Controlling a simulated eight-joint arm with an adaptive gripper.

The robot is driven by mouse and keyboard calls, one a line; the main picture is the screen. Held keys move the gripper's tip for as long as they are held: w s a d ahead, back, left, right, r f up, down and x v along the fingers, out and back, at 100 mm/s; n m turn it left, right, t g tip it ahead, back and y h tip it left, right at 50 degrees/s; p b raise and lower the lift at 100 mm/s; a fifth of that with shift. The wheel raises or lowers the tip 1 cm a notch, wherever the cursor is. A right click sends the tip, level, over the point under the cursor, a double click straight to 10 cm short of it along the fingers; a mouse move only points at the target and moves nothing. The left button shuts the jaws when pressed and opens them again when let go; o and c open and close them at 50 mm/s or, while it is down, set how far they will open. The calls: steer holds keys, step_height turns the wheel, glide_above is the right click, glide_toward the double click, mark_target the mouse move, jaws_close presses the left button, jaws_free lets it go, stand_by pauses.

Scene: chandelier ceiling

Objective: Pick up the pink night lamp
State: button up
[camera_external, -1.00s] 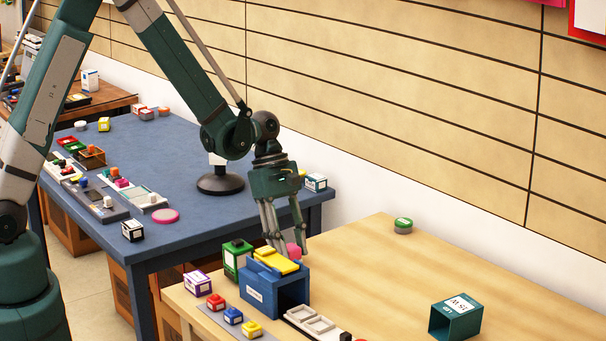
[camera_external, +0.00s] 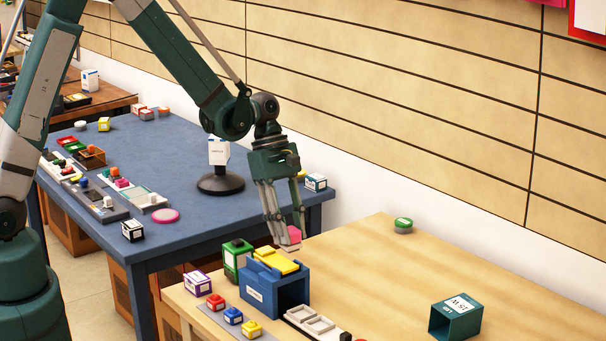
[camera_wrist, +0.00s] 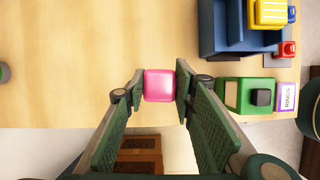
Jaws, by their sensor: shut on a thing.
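The pink night lamp (camera_wrist: 159,86) shows as a rounded pink block between my two fingertips in the wrist view. My gripper (camera_wrist: 158,92) is shut on it, with a finger against each side. In the external view my gripper (camera_external: 283,243) is above the wooden table, behind the blue box. The lamp (camera_external: 293,236) is partly hidden by the fingers there, and it appears held above the table.
A blue box with a yellow top (camera_external: 257,286) and a green box (camera_external: 229,262) stand close by. Small red, blue and yellow blocks lie in front. A teal open box (camera_external: 441,322) stands at right. The table's middle right is clear.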

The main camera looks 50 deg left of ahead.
mark_target(295, 232)
steer(key=shift+r+p, duration=0.35)
steer(key=shift+r, duration=2.3)
